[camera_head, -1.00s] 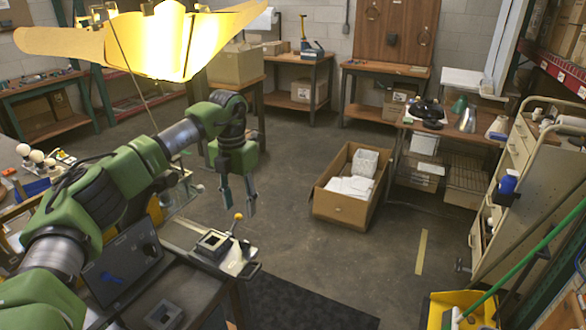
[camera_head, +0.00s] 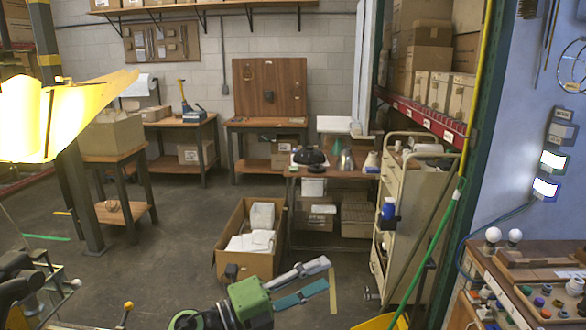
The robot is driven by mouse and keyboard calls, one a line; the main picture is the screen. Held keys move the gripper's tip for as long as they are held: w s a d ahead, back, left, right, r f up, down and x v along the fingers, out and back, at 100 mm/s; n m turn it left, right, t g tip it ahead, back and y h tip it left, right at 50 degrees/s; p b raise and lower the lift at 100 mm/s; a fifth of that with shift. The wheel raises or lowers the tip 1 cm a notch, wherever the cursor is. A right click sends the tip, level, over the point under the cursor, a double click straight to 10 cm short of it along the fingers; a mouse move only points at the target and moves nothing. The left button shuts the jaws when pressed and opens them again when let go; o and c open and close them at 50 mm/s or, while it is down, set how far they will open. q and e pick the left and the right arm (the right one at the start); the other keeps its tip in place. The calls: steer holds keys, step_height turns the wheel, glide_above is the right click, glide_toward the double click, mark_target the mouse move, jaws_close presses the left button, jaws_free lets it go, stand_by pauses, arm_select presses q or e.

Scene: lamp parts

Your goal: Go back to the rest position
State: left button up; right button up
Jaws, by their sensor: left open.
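Most of my left arm is below the picture. My right gripper is not in view. A glowing yellow lamp shade (camera_head: 60,115) hangs at the left edge, apart from the gripper.
The cardboard box (camera_head: 225,258) holds white packets. A bench (camera_head: 545,252) at far right bears white bulbs (camera_head: 493,234). Grey floor is clear left of the box.

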arm_select(q)
steer(key=w+a+f+n+t+y, duration=0.1)
steer(key=a+f+n+t+y, duration=0.2)
steer(key=a+n+t+y, duration=1.15)
steer(key=s+a+f+n+g+y, duration=0.1)
steer(key=s+a+f+n+g, duration=0.35)
steer(key=f+n, duration=0.2)
steer(key=s+a+f+n+g+y, duration=0.2)
steer(key=s+a+f+n+g, duration=0.1)
steer(key=f+n+g, duration=0.3)
steer(key=s+a+f+n+g, duration=0.2)
steer(key=s+f+g, duration=0.4)
steer(key=s, duration=0.6)
steer(key=s+a+f+n+g, duration=0.1)
steer(key=s+f+n+g, duration=0.15)
steer(key=s+f, duration=0.8)
steer(key=s+f+m+g, duration=0.1)
steer(key=s+f, duration=0.2)
steer(key=f, duration=1)
steer(key=s+f+g, duration=0.1)
steer(key=s+f, duration=0.2)
steer(key=f, duration=0.9)
steer(key=s+a+f+g, duration=0.1)
steer(key=s+a+f, duration=0.2)
steer(key=s+f, duration=1.1)
steer(key=shift+s+f, duration=0.35)
steer(key=shift+s, duration=0.65)
